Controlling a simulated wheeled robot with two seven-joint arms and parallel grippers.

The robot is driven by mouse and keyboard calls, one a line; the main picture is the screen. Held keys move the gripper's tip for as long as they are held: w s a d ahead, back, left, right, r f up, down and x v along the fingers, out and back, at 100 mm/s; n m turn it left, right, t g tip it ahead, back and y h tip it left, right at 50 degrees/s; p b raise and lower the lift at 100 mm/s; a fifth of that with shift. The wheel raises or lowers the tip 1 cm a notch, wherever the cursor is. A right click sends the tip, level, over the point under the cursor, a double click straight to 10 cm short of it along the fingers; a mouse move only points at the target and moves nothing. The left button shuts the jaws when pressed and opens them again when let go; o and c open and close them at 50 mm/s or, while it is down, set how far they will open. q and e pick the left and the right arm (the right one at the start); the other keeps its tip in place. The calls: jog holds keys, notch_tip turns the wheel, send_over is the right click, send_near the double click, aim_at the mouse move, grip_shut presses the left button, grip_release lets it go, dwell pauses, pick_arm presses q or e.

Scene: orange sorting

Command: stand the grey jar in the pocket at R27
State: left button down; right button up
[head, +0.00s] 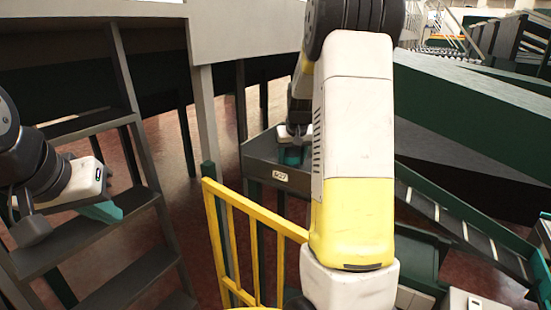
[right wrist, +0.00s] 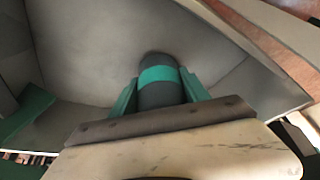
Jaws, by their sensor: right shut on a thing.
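The grey jar (right wrist: 157,95), dark with a teal band, is between the two teal fingers of my right gripper (right wrist: 160,88) in the right wrist view. The gripper is shut on it. A grey, walled pocket (right wrist: 95,65) surrounds the jar's far end; I cannot tell whether the jar touches its floor. In the head view my right gripper (head: 291,154) is low over the grey pocket (head: 262,160), which bears a small label (head: 281,176) that seems to read R27. The jar is mostly hidden there. My left gripper (head: 103,211) is at the left, its finger gap not clear.
A yellow railing (head: 229,215) stands in front of the pocket. Grey steps (head: 115,235) are at the left, by my left gripper. A conveyor with rollers (head: 465,230) and a dark green slanted structure (head: 460,90) are at the right.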

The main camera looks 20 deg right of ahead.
jog(key=o, duration=1.6)
jog(key=shift+f, duration=0.15)
jog(key=shift+c, duration=0.2)
jog(key=d+v, duration=0.1)
jog(key=v, duration=1)
jog(key=s+a+y, duration=0.1)
jog(key=s+a, duration=0.4)
jog(key=s, duration=0.3)
jog(key=s+a+r+n+t+y, duration=0.1)
jog(key=s+a, duration=0.4)
jog(key=s, duration=0.4)
jog(key=s+a+r+n, duration=0.1)
jog(key=s+a, duration=0.5)
jog(key=s, duration=0.2)
jog(key=shift+s+r+t+y, duration=0.1)
jog(key=shift+s+t+y, duration=0.2)
jog(key=shift+y, duration=0.1)
jog(key=shift+s+a+f, duration=0.15)
jog(key=shift+s+f, duration=0.1)
jog(key=shift+s, duration=0.05)
